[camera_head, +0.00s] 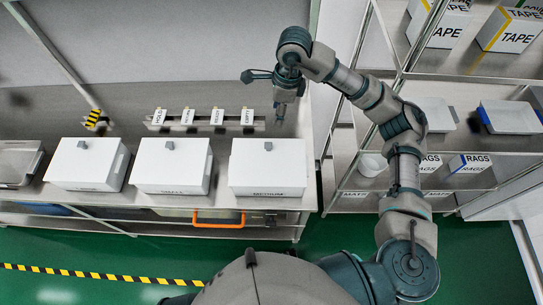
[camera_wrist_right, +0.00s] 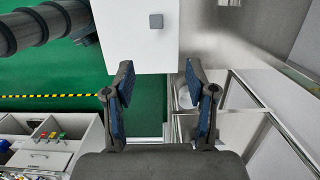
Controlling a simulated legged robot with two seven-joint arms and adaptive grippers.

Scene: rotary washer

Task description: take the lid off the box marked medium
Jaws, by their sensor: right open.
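The box marked medium (camera_head: 266,178) is a white box at the right end of the bench in the head view. Its white lid (camera_head: 288,158) is on, with a small grey knob (camera_head: 268,146) on top. My right gripper (camera_head: 262,97) is open and empty, above and behind this box, apart from the lid. In the right wrist view the open fingers of my right gripper (camera_wrist_right: 158,72) stand apart below a white lid (camera_wrist_right: 130,35) with a grey knob (camera_wrist_right: 156,21), likely the same one. My left gripper is not in view.
Two similar lidded white boxes (camera_head: 173,166) (camera_head: 88,164) stand to the left. Small label signs (camera_head: 217,116) stand behind the boxes. An orange handle (camera_head: 218,224) sits below the bench front. A shelf rack (camera_head: 480,150) with boxes stands on the right.

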